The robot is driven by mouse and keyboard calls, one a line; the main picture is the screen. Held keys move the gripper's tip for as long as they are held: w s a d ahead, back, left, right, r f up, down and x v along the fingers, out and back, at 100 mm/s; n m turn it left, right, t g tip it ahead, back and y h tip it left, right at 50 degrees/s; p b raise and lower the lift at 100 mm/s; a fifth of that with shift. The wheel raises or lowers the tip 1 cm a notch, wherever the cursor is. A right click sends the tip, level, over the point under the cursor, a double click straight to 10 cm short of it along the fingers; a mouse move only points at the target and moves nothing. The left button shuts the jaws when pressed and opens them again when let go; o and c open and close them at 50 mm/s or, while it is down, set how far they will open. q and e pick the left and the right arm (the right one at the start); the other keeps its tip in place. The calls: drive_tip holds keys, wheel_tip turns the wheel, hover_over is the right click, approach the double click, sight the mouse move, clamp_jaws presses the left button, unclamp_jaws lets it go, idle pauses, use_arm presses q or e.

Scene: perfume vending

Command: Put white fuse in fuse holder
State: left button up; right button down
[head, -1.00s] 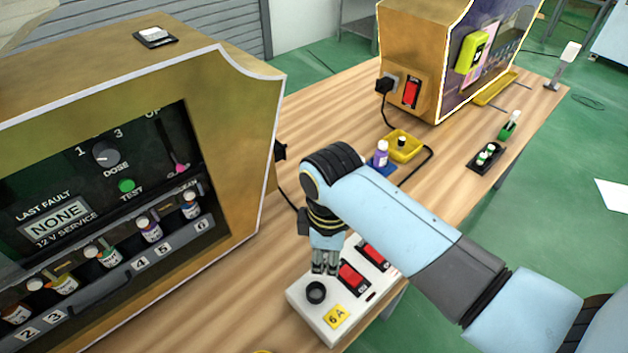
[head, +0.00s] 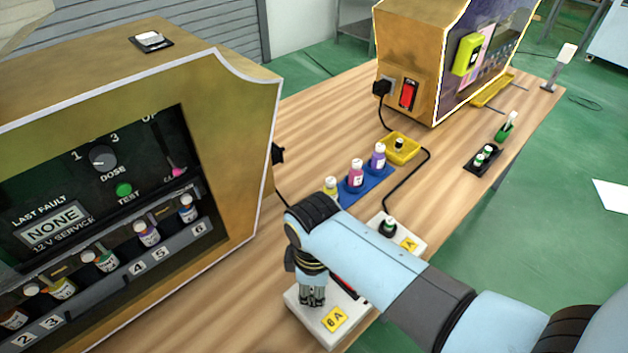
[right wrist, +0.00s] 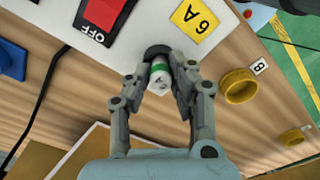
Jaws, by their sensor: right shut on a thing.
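My right gripper (head: 312,298) is over the near end of the white switch box (head: 327,338) with the yellow 6 A label. In the right wrist view, my right gripper (right wrist: 164,90) is shut on a white fuse (right wrist: 160,78) with a green band. The fuse is at the mouth of the round black fuse holder (right wrist: 157,50) on that box. Its far end overlaps the holder, and I cannot tell how deep it sits. In the head view the gripper hides the holder and fuse. My left gripper is not in view.
A red switch (right wrist: 103,12) is beside the holder. A yellow cup (right wrist: 238,86) stands near the box's edge. Behind my arm are another white box (head: 413,240), a blue tray (head: 352,200) with bottles and a black cable. The vending machine (head: 255,130) stands at left.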

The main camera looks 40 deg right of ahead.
drive_tip(key=c, duration=1.2)
unclamp_jaws()
drive_tip(key=shift+f, duration=0.2)
drive_tip(key=shift+r, duration=0.1)
drive_tip(key=shift+r, duration=0.25)
wheel_tip(320, 180, up, 12)
drive_tip(key=shift+p, duration=0.65)
